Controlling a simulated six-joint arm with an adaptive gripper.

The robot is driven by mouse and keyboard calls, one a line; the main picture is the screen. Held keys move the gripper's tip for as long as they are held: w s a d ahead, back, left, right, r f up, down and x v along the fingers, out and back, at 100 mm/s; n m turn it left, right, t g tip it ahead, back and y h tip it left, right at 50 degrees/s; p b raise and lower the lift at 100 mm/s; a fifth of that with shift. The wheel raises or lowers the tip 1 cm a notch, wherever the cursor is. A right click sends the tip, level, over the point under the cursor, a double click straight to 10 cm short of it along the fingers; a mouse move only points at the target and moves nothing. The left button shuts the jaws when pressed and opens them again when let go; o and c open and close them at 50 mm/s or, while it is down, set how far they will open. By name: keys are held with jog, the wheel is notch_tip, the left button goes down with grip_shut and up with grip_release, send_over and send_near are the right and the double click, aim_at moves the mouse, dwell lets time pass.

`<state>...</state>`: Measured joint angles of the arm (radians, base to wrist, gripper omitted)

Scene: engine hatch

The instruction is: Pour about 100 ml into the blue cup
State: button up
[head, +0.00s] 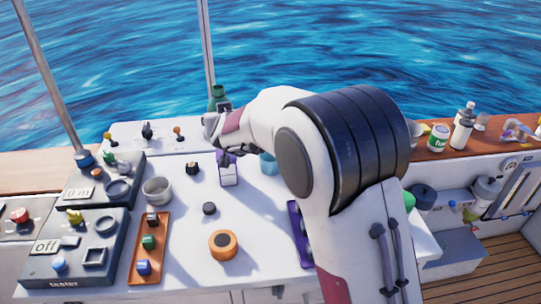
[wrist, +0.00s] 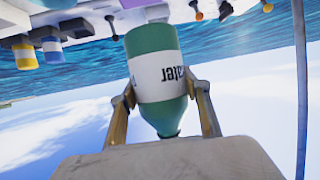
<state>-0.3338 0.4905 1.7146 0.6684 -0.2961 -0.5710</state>
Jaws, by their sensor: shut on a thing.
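My gripper (wrist: 162,100) is shut on a green bottle (wrist: 152,38) with a white label reading "water", one finger on each side. The wrist picture is upside down, with sky at the bottom, so the bottle's narrow neck points up and it looks about upright. In the head view the bottle (head: 217,92) shows above the far part of the white table, partly hidden by my gripper (head: 216,112). The blue cup (head: 267,164) stands on the table to the right of and below the bottle in the picture, partly hidden by my arm. Its contents are not visible.
A white and purple carton (head: 228,170) stands left of the cup. A grey bowl (head: 157,190), an orange round thing (head: 222,244), a brown tray (head: 150,248) and control boxes (head: 80,240) occupy the left and front. A thin metal pole (head: 208,45) rises behind the table.

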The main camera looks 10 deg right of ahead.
jog(key=shift+w+d+m+h, duration=0.3)
jog(key=shift+w+m+h, duration=0.1)
jog(key=shift+w+d+h, duration=0.1)
jog(key=shift+h, duration=0.2)
jog(key=shift+w+d+f+m+h, duration=0.35)
jog(key=shift+d+m+h, duration=0.15)
jog(key=shift+m+h, duration=0.15)
jog(key=shift+s+d+f+m+h, duration=0.1)
jog(key=shift+d+f+m+h, duration=0.3)
jog(key=shift+d+f, duration=0.6)
jog(key=shift+r+y, duration=0.15)
jog(key=shift+y, duration=0.2)
